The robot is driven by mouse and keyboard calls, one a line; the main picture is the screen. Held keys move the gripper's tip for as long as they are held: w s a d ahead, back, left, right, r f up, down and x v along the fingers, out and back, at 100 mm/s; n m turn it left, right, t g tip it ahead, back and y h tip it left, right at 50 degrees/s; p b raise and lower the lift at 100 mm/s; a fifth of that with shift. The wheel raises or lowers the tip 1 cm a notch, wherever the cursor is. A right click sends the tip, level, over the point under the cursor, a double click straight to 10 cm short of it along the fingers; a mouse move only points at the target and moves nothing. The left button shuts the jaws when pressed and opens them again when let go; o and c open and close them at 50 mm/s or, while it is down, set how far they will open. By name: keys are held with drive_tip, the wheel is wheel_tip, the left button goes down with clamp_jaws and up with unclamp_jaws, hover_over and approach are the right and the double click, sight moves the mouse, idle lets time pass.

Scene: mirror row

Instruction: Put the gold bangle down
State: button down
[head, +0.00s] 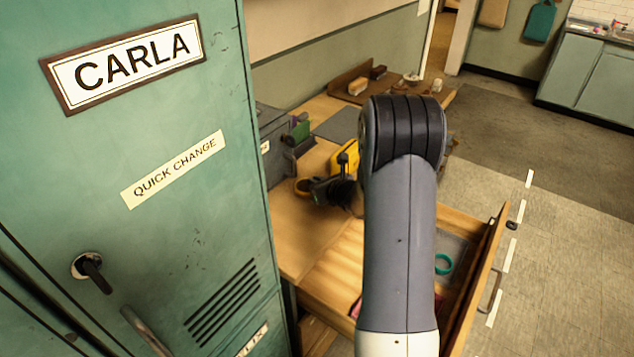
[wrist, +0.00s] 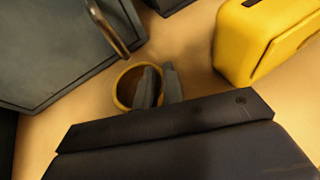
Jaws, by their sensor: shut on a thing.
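The gold bangle (wrist: 119,88) is a thin ring held at its side between my two grey fingertips (wrist: 158,86) in the wrist view. In the head view, the bangle (head: 298,187) shows small and dark gold at the tip of my gripper (head: 309,186), over the wooden worktop (head: 295,225). My gripper is shut on the bangle. Whether the bangle touches the worktop is hard to tell. My own arm hides part of the worktop and drawer in the head view.
A yellow case (wrist: 240,45) stands right of the bangle, and a grey box (wrist: 50,45) with a brown handle stands left. An open drawer (head: 489,262) with a teal ring (head: 444,264) lies below. A green locker (head: 150,220) marked CARLA fills the left.

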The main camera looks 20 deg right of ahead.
drive_tip(key=shift+f, duration=0.15)
drive_tip(key=c, duration=1.5)
unclamp_jaws()
drive_tip(key=shift+r, duration=0.2)
